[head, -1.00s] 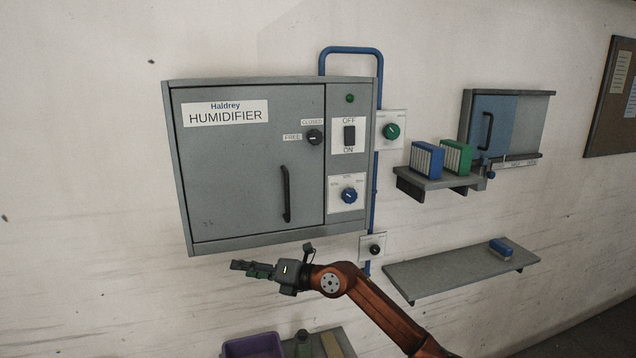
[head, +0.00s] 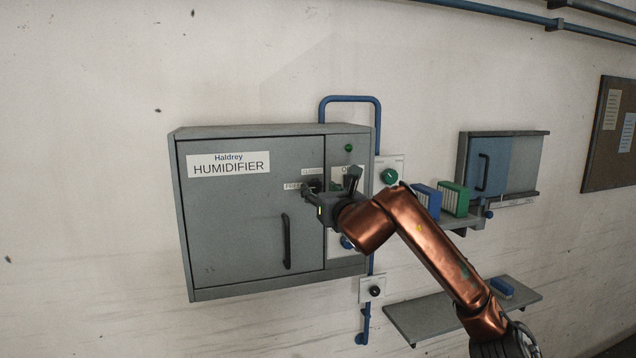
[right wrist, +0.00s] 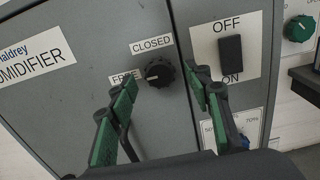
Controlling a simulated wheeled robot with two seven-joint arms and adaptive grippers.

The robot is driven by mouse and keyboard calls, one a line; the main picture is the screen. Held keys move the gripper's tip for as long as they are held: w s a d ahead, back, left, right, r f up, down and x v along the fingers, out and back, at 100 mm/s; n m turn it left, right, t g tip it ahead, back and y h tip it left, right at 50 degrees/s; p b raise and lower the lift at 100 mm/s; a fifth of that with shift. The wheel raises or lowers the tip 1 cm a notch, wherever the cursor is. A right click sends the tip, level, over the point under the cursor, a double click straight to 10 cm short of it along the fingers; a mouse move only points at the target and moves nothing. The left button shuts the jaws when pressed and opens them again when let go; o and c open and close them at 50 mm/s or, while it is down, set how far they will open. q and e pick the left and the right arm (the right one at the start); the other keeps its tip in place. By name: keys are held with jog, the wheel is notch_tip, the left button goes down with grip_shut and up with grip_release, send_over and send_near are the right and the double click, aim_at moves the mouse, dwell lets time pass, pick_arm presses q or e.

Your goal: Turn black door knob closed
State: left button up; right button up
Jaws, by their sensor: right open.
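The black door knob (right wrist: 159,72) is on the grey humidifier door (right wrist: 60,105), between the FREE label (right wrist: 124,78) at its left and the CLOSED label (right wrist: 151,44) above it. Its pale pointer mark appears to face left, toward FREE. In the head view the knob (head: 313,185) is partly hidden by my right gripper (head: 321,191). In the right wrist view the green-padded fingers of my right gripper (right wrist: 161,78) are open, one at each side of the knob. I cannot tell whether they touch it. My left gripper is not in view.
Right of the knob are a black OFF/ON switch (right wrist: 231,59) and a green dial (head: 389,177). A black door handle (head: 286,240) is below the knob. A shelf with blue and green boxes (head: 455,199) is at the right.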

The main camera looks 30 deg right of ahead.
aim_at(315, 185)
jog(key=shift+p+x, duration=0.35)
jog(key=shift+x, duration=0.85)
jog(key=shift+c, duration=0.5)
jog(key=c, duration=1)
jog(key=shift+c, duration=0.2)
